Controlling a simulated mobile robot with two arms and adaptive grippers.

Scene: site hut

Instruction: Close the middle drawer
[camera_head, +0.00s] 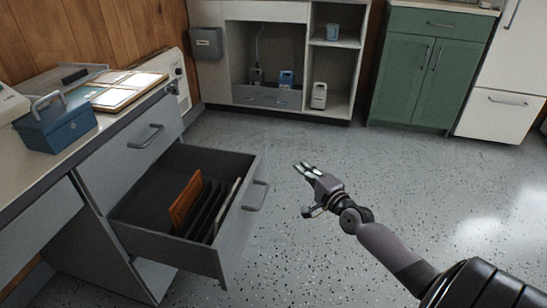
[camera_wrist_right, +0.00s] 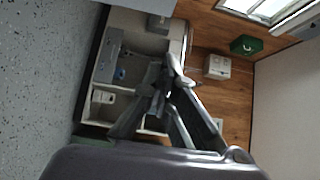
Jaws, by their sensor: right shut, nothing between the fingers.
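The middle drawer (camera_head: 230,235) of the grey desk unit is pulled far out, in the head view at left centre. Its bar handle (camera_head: 257,195) is on the outer face. A brown folder (camera_head: 186,200) and several dark dividers stand inside it. My right gripper (camera_head: 304,169) is in front of the drawer face, to the right of the handle and apart from it. Its fingers are together and empty; they also show in the right wrist view (camera_wrist_right: 166,80). The drawer is not clearly seen in the wrist view. My left gripper is not in view.
The drawer above (camera_head: 130,145) is shut. A blue box (camera_head: 58,128) and a clipboard (camera_head: 128,90) lie on the desk top. A green cabinet (camera_head: 420,80) and an open shelf unit (camera_head: 345,70) stand at the back. The speckled floor (camera_head: 420,180) is clear.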

